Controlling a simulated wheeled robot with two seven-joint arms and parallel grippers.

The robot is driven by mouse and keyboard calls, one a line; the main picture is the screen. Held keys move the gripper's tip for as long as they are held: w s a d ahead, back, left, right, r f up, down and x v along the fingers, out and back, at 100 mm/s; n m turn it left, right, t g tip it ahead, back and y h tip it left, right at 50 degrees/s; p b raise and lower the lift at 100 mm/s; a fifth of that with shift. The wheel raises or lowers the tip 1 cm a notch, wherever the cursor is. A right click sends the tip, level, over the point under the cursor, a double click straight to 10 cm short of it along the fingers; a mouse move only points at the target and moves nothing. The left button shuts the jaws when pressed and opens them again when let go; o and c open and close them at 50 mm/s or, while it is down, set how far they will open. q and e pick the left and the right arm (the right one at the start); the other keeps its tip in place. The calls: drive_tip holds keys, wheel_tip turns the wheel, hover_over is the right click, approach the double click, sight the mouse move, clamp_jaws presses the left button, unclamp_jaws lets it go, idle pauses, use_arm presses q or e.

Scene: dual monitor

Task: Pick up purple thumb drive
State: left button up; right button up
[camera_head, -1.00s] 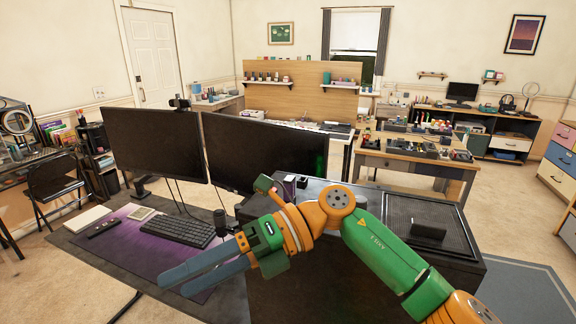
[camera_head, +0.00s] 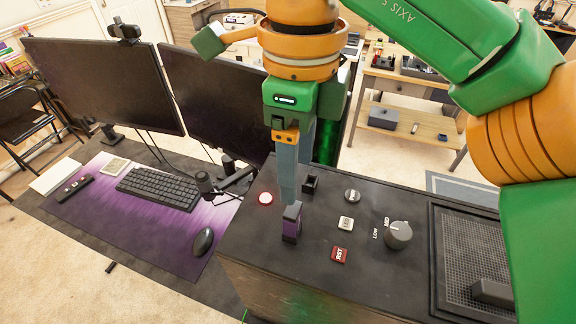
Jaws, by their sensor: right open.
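The purple thumb drive (camera_head: 291,224) stands upright on the black top of the PC case (camera_head: 330,262), near its left edge. My right gripper (camera_head: 290,198) points down with its grey-blue fingers directly above the drive. The fingertips appear to reach the drive's top end; whether they touch it I cannot tell. The fingers line up one behind the other from this view, so the gap between them is hidden. My left gripper is not in view.
Two monitors (camera_head: 105,85) stand left of my right gripper. The desk holds a keyboard (camera_head: 160,188) and mouse (camera_head: 203,241).

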sight(292, 210)
drive_tip(key=s+f, duration=0.1)
drive_tip(key=s, duration=0.1)
drive_tip(key=s+f, duration=0.1)
drive_tip(key=f, duration=0.1)
drive_tip(key=shift+s, duration=0.4)
drive_tip(key=f, duration=0.3)
drive_tip(key=shift+w+a+f+p, duration=0.1)
drive_tip(key=shift+a+p, duration=0.25)
drive_tip(key=shift+p, duration=0.05)
drive_tip(key=shift+w+f, duration=0.15)
drive_tip(key=shift+w, duration=0.3)
drive_tip(key=shift+c, duration=0.4)
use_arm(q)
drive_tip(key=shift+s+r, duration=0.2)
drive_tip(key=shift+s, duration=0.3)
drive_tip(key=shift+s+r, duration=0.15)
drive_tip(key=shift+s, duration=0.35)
use_arm(e)
drive_tip(key=shift+s, duration=0.3)
clamp_jaws()
